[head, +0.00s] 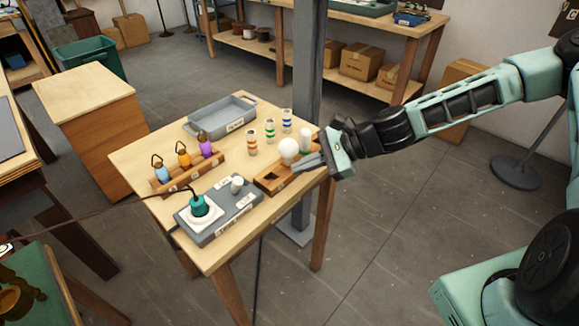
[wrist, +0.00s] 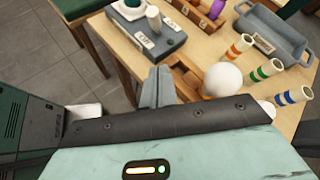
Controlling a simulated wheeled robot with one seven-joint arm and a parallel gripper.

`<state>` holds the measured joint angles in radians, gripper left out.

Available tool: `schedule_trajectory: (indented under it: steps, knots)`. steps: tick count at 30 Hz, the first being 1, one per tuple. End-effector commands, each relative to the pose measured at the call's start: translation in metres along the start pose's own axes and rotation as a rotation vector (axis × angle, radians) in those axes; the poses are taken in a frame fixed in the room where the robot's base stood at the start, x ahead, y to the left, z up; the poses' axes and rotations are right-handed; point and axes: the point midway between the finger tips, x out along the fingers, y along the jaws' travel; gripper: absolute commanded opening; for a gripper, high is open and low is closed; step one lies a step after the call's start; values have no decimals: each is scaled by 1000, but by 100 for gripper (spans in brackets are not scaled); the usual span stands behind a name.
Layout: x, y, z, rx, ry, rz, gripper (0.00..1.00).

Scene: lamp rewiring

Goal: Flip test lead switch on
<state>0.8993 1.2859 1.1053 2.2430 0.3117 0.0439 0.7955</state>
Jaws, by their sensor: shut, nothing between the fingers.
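The test lead switch is a grey box (head: 220,221) with a pale lever (head: 237,184) on its right part and a white round socket holding a green plug (head: 199,205). My gripper (head: 298,167) is shut and empty over the table's right side, right of the switch box and apart from the lever. In the wrist view my gripper's fingertips (wrist: 158,72) are together.
A wooden holder (head: 264,187) and a white bulb (head: 289,149) are close by my fingers. Several colour-banded tubes, including an orange one (head: 252,142), stand behind. A grey tray (head: 215,121) sits at the back. A dark cable (head: 100,218) runs left from the plug.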

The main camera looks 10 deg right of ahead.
Motion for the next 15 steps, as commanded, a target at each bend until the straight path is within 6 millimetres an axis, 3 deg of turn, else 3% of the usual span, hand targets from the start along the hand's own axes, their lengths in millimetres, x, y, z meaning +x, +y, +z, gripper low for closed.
schedule_trajectory:
  steps: [12, 15]
  knots:
    - [84, 1, 3, 1, -3, 4, 0]
    - [94, 0, 16, -1, -2, 4, 0]
